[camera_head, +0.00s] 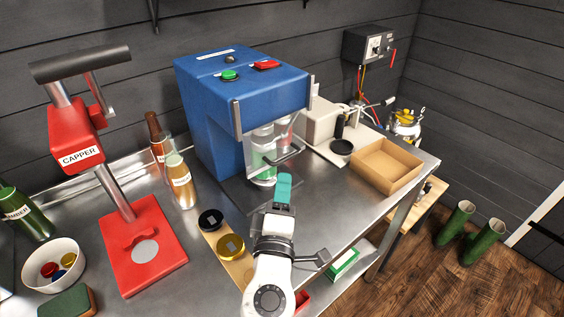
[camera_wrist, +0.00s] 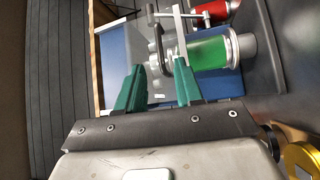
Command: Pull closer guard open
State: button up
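The closer is a blue machine (camera_head: 240,90) on the steel bench, with a green and a red button on top. Its clear guard (camera_head: 255,150) hangs over the front opening, with a grey bar handle (camera_head: 285,158) sticking out. The handle also shows in the wrist view (camera_wrist: 158,45). A green cylinder (camera_wrist: 208,52) is visible by the guard. My gripper (camera_head: 284,186) is in front of the machine, below the handle in the head view. In the wrist view, its two teal fingers (camera_wrist: 158,80) are apart, with the handle's near end ahead of the gap. Contact cannot be told.
A red capper (camera_head: 143,245) and bottles (camera_head: 180,180) stand left. Black and gold lids (camera_head: 231,246) lie close left of my arm.

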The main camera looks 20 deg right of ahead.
jog(key=p, duration=0.1)
send_near(283, 147)
jog(key=w+d, duration=0.3)
jog(key=shift+w+d+r, duration=0.25)
jog(key=shift+w+r, duration=0.05)
jog(key=shift+w, duration=0.05)
grip_shut()
dwell(0.3)
